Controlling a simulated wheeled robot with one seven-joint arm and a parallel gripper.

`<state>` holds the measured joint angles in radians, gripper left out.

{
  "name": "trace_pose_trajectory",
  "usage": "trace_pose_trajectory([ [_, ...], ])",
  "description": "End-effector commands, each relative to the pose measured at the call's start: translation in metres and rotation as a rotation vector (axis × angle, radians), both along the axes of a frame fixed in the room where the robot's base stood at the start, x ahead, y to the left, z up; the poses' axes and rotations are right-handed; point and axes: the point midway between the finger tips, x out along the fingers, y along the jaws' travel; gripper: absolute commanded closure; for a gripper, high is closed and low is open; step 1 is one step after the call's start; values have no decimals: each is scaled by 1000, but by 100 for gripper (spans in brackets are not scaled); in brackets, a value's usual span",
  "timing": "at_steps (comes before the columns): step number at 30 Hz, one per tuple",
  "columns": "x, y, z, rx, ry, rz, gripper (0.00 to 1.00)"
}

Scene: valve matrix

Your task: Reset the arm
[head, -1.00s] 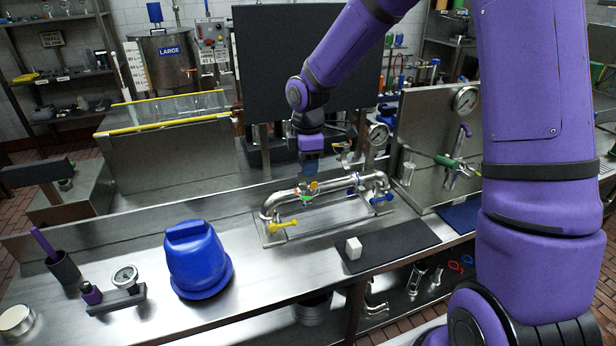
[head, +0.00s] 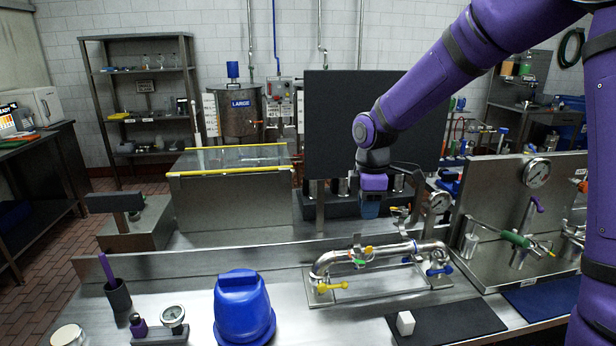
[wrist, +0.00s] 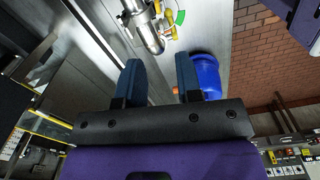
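My purple arm reaches in from the right in the head view. My gripper (head: 370,208) points down above the pipe assembly (head: 340,258) and is apart from it. In the wrist view my gripper (wrist: 160,85) shows two blue fingers set apart with nothing between them. The pipe assembly has yellow, green and blue handles and sits on the steel bench (head: 200,285). It also shows at the top of the wrist view (wrist: 148,30).
A blue container (head: 243,308) stands at the front of the bench. A dark upright panel (head: 340,120) stands behind my gripper, and a gauge panel (head: 500,230) stands to the right.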

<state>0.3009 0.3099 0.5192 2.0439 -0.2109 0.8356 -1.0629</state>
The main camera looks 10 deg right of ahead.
Motion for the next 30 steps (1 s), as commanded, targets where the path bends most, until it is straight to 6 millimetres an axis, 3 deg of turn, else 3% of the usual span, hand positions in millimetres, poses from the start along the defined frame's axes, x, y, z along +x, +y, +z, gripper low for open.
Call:
trace_pose_trajectory([
  [5,-20,-6,26,-34,-40,-105,67],
  [18,-121,-33,113,-49,-222,-606,67],
  [30,-224,-55,154,117,-357,-1065,67],
])
